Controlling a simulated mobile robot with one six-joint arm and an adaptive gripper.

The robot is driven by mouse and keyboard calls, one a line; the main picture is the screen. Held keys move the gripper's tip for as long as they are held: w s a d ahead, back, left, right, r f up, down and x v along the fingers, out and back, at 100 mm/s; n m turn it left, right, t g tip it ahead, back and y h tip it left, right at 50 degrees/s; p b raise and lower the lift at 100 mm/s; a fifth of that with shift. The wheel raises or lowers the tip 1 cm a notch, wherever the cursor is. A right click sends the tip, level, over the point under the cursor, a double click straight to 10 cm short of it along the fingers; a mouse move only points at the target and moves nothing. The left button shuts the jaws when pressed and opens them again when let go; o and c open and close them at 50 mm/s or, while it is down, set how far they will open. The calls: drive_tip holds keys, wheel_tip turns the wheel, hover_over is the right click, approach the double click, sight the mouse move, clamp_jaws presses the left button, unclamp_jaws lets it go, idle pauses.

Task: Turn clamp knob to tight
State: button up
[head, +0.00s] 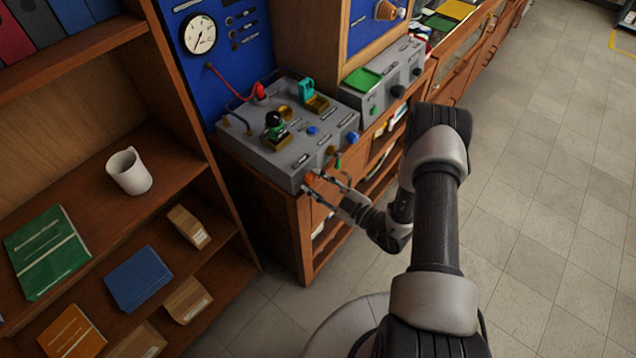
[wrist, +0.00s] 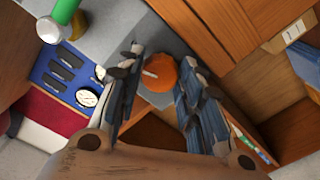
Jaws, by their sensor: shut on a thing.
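The clamp knob (head: 309,180) is orange and sits on the front face of the grey testbench box (head: 262,155), near its lower front corner. In the wrist view the orange knob (wrist: 160,74) lies between my two fingers, with a pale mark on its face. My gripper (head: 326,188) reaches it from the front right and is shut on it. In the wrist view my gripper (wrist: 160,62) has one finger on each side of the knob. The contact points are partly hidden by the fingers.
On the box stand a black and green part (head: 273,126), a teal part (head: 307,90) and a red plug (head: 260,90). A second grey unit (head: 388,85) stands to the right. A shelf with a white mug (head: 128,171) is at left. The floor (head: 540,190) at right is clear.

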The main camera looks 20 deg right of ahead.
drive_tip(key=shift+m, duration=1.9)
drive_tip(key=o, duration=1.1)
drive_tip(key=shift+c, duration=0.2)
drive_tip(key=v, duration=1.2)
